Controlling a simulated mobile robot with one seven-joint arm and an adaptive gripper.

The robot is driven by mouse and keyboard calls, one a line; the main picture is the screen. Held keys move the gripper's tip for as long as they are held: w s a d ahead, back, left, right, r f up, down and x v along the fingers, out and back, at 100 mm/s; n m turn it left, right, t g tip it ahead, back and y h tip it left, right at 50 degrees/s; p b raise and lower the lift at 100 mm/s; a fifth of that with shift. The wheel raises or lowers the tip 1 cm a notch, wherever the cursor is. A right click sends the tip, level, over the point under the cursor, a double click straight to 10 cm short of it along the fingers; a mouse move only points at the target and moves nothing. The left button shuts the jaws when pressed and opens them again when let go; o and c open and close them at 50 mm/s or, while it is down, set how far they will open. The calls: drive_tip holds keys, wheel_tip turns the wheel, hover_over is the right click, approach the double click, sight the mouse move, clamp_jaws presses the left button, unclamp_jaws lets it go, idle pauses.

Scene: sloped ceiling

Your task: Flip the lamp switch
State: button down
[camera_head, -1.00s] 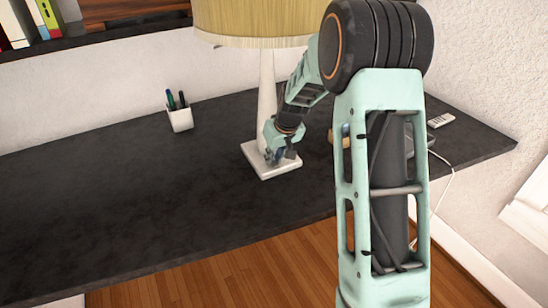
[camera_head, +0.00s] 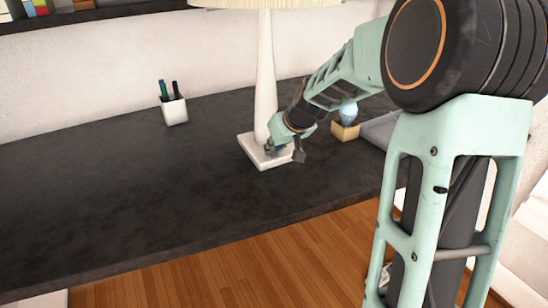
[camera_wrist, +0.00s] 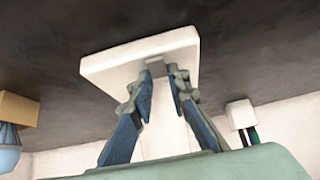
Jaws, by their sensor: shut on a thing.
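The lamp (camera_head: 265,75) stands upright on the dark desk, with a white stem on a square white base (camera_head: 262,161) and a pale yellow shade cut off at the top edge. My gripper (camera_head: 275,147) is low at the front of the base, beside the stem. In the wrist view, the lamp base (camera_wrist: 105,66) fills the upper middle. A small greyish lamp switch (camera_wrist: 155,68) shows on it between the fingertips of my gripper (camera_wrist: 161,73). The fingers are shut on the switch, one on each side. The fingers hide part of it.
A white pen cup (camera_head: 174,111) stands left of the lamp. A small tan box (camera_head: 345,131) with a light blue bulb-like thing (camera_head: 348,112) stands to the right. The desk's left part (camera_head: 90,180) is clear.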

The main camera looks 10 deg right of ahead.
drive_tip(key=shift+d+f+t+b, duration=0.1)
drive_tip(key=shift+t+b, duration=0.2)
drive_tip(key=shift+b, duration=0.95)
drive_tip(key=shift+r, duration=0.2)
drive_tip(key=c, duration=1.8)
unclamp_jaws()
drive_tip(key=shift+c, duration=0.2)
drive_tip(key=shift+s, duration=0.1)
drive_tip(key=v, duration=1.2)
drive_tip(key=shift+f, duration=0.1)
